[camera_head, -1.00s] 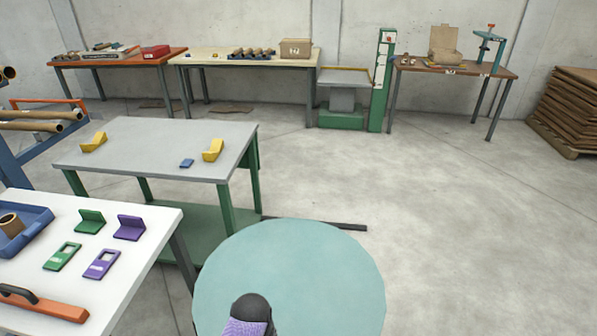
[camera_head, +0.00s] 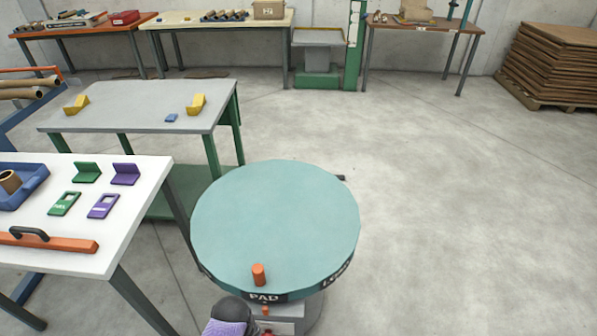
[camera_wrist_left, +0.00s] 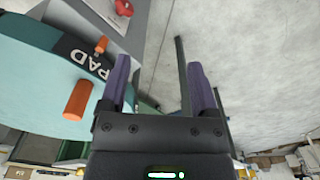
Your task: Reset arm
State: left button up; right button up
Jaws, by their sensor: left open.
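The round teal turntable (camera_head: 275,215) stands at the centre of the head view. Dark labels, one reading "PAD", run along its near rim. An orange peg (camera_head: 258,274) stands upright on top near that rim. In the left wrist view, the turntable (camera_wrist_left: 40,90) is at the left with the orange peg (camera_wrist_left: 78,100). My left gripper (camera_wrist_left: 158,75) is open, with two purple fingers apart and nothing between them. The peg is left of the fingers. A purple and dark part of my arm shows at the bottom of the head view. My right gripper is not in view.
A white table (camera_head: 140,218) at left carries a blue tray (camera_head: 38,178), green and purple pieces and an orange bar with a handle (camera_head: 50,243). A grey table (camera_head: 140,105) stands behind. Stacked brown sheets (camera_head: 555,70) are far right. Floor at right is clear.

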pick_arm(q)
jog(key=s+a+f+m+b, duration=0.2)
jog(key=s+f+m, duration=0.3)
jog(key=s, duration=0.9)
jog(key=s+a+f+m+b, duration=0.2)
jog(key=s+a+f+m, duration=0.2)
jog(key=s+f, duration=0.7)
jog(key=s+m, duration=0.2)
jog(key=s, duration=0.1)
jog(key=shift+a+f, duration=0.15)
jog(key=shift+a, duration=0.05)
